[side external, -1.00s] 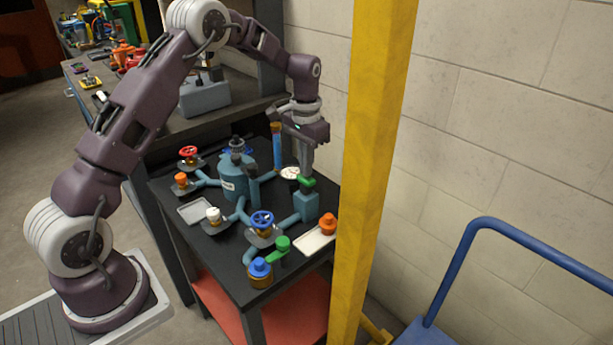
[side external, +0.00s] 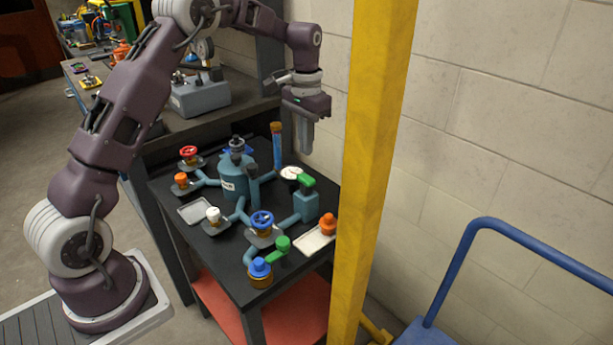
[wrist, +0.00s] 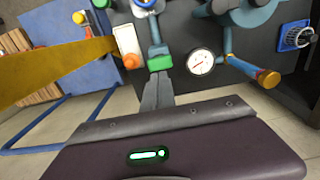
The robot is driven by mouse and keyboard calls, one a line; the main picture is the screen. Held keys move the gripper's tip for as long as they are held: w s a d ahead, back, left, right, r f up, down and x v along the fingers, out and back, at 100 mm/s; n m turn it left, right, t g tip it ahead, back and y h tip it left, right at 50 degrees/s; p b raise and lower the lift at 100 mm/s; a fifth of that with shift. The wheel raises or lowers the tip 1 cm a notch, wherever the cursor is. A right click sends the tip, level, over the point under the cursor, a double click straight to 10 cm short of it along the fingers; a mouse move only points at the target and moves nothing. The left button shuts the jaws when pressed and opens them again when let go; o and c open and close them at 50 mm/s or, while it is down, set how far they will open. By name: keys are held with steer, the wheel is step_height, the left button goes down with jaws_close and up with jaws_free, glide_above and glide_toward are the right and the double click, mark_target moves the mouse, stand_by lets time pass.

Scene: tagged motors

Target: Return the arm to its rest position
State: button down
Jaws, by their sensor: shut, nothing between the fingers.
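My gripper (side external: 303,148) hangs pointing down above the right back part of the black table (side external: 186,228), with its fingers together and nothing between them. In the side view it is apart from and above the green-handled valve (side external: 306,181) on the blue pipework. In the wrist view the closed fingers (wrist: 157,82) point toward the green handle (wrist: 159,63), with a round white gauge (wrist: 200,62) beside it.
Blue pipework with a central tank (side external: 232,178), a blue handwheel (side external: 262,221) and a red handwheel (side external: 188,151) covers the table. An orange-capped piece (side external: 327,223) sits on a white tray at right. A yellow post (side external: 372,150) stands close right of the table.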

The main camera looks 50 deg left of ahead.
steer(key=shift+r, duration=0.3)
steer(key=s+d+r+t, duration=0.2)
steer(key=s+d+r, duration=0.5)
steer(key=s+r, duration=0.6)
steer(key=s+d+t, duration=0.1)
steer(key=s+d, duration=0.1)
steer(key=s, duration=0.8)
steer(key=s+d+f+t, duration=0.1)
steer(key=s+d+t, duration=0.1)
steer(key=s, duration=0.8)
steer(key=shift+s+d+t, duration=0.25)
steer(key=shift+d+t, duration=0.05)
steer(key=shift+d, duration=0.55)
